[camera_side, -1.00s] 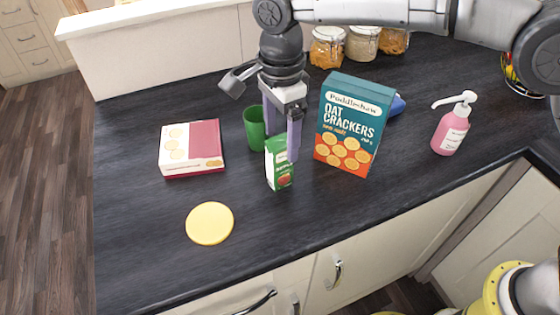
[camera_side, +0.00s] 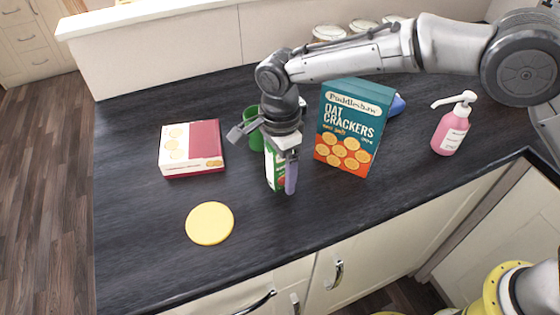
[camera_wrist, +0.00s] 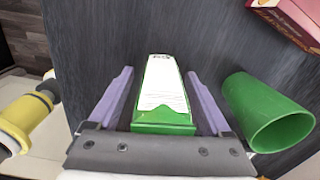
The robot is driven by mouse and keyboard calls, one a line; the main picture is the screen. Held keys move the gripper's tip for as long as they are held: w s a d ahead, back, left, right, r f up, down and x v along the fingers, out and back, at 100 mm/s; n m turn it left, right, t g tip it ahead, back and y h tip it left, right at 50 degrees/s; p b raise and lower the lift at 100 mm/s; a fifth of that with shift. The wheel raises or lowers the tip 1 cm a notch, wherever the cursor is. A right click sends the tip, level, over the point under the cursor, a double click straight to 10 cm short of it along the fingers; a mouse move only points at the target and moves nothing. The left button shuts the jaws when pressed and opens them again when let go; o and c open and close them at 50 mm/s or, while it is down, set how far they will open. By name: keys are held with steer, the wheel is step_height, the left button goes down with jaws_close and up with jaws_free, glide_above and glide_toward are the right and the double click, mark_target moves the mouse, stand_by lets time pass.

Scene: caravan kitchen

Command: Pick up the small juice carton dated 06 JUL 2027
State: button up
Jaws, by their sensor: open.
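The small juice carton (camera_side: 274,172) stands upright on the dark worktop, green and white, partly hidden behind my gripper in the side view. In the wrist view the carton (camera_wrist: 162,95) shows its white face and green end, with a small dark print at the far end too small to read. My gripper (camera_side: 285,185) is open and lowered around the carton. In the wrist view its two purple fingers (camera_wrist: 160,100) lie on either side of the carton, with a gap visible on both sides.
A green cup (camera_side: 251,122) stands close behind the carton; it also shows right of my fingers in the wrist view (camera_wrist: 265,110). An Oat Crackers box (camera_side: 352,128) stands to the right.

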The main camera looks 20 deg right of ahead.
steer(key=shift+c, duration=0.3)
jaws_close()
steer(key=shift+r, duration=0.1)
